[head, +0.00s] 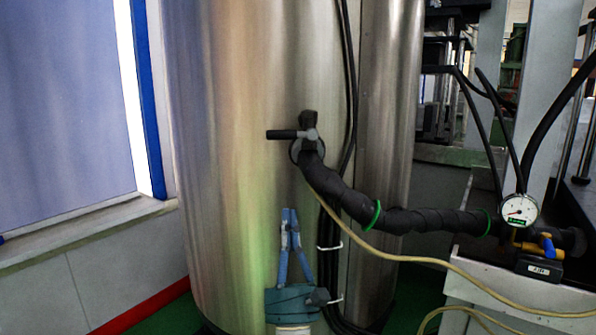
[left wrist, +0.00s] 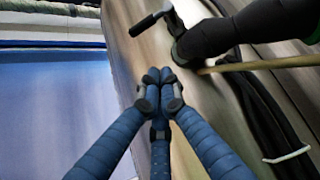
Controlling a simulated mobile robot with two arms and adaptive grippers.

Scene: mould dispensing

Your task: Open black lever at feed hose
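The black lever (head: 282,134) sticks out to the left from the valve on the tall steel tank (head: 240,80), roughly level. In the left wrist view the lever (left wrist: 146,24) is at the top, beyond my fingertips. The black wrapped feed hose (head: 345,198) runs from the valve down and to the right; it also shows in the left wrist view (left wrist: 235,32). My left gripper (head: 289,211) is below the lever, pointing up, apart from it. In the left wrist view its blue fingers (left wrist: 158,78) meet at the tips with nothing between them. My right gripper is out of view.
A thin yellow hose (head: 400,257) and black cables (head: 348,90) run along the tank. A pressure gauge (head: 519,210) and a blue-handled valve (head: 548,244) are at the right. A window ledge (head: 90,228) is at the left. The space left of the lever is clear.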

